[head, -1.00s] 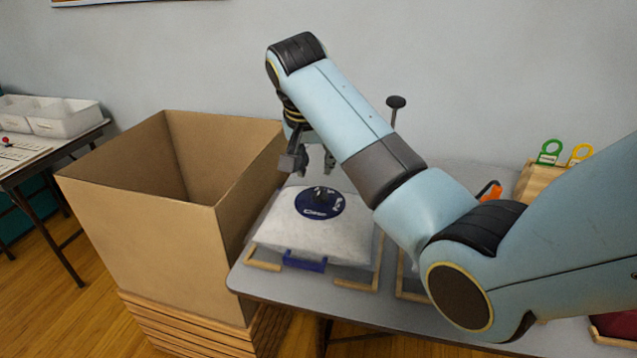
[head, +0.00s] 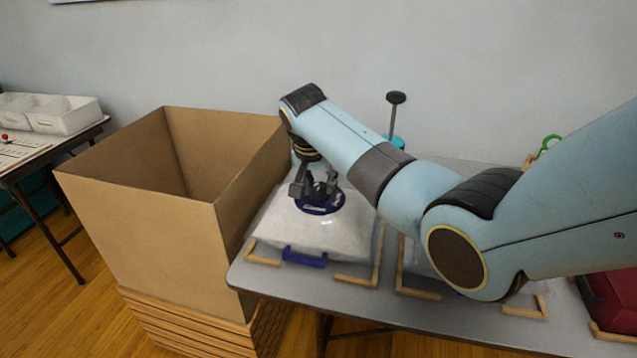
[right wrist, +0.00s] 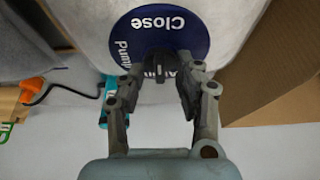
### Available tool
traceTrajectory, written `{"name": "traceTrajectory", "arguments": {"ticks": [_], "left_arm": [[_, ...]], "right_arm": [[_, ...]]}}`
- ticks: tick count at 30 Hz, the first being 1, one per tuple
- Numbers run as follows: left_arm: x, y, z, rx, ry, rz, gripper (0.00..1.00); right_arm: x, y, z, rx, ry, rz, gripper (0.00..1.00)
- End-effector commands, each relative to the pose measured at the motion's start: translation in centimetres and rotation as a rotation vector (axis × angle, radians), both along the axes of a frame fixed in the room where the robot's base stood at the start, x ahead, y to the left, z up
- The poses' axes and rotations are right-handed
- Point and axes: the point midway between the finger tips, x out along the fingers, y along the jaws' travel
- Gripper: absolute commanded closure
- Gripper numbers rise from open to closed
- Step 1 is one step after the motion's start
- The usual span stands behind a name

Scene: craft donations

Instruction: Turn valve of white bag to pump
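The white bag (head: 345,238) lies on the table beside the cardboard box, with a blue tab at its front edge. Its round dark blue valve plate (head: 335,207) is on top; in the right wrist view the plate (right wrist: 150,38) reads "Close" and "Pump", other lettering being partly covered. A dark valve knob (right wrist: 160,66) stands at the plate's near part. My right gripper (head: 317,190) is low over the plate, pointing down. In the right wrist view its open fingers (right wrist: 161,70) are on either side of the knob, with gaps visible. My left gripper is not in view.
A tall open cardboard box (head: 140,225) stands left of the bag, close to my right gripper. Wooden corner strips (head: 357,280) frame the bag's place on the table. A black-handled pump (head: 396,110) stands behind my right arm. A dark red item (head: 612,300) lies at far right.

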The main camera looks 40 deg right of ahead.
Motion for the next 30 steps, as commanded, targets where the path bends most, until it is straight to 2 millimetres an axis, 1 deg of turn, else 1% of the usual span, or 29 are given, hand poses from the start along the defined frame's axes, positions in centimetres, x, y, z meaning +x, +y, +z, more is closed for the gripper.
{"name": "traceTrajectory", "arguments": {"ticks": [2, 9, 20, 26, 30], "left_arm": [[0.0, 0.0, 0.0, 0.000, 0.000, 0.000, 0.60], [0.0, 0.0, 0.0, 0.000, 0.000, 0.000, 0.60], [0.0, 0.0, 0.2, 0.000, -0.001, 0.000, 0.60], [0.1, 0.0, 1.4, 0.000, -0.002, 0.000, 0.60], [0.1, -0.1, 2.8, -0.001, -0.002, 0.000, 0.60]], "right_arm": [[0.0, 0.0, 0.0, 0.000, 0.000, 0.000, 0.68], [0.0, 0.0, 0.0, 0.000, 0.000, 0.000, 0.99], [-0.1, 0.0, 0.1, 0.000, 0.001, 0.010, 1.00], [-0.1, 0.0, 0.3, 0.000, 0.003, 0.077, 1.00], [-0.2, -0.1, 0.4, 0.000, 0.003, 0.167, 1.00]]}}
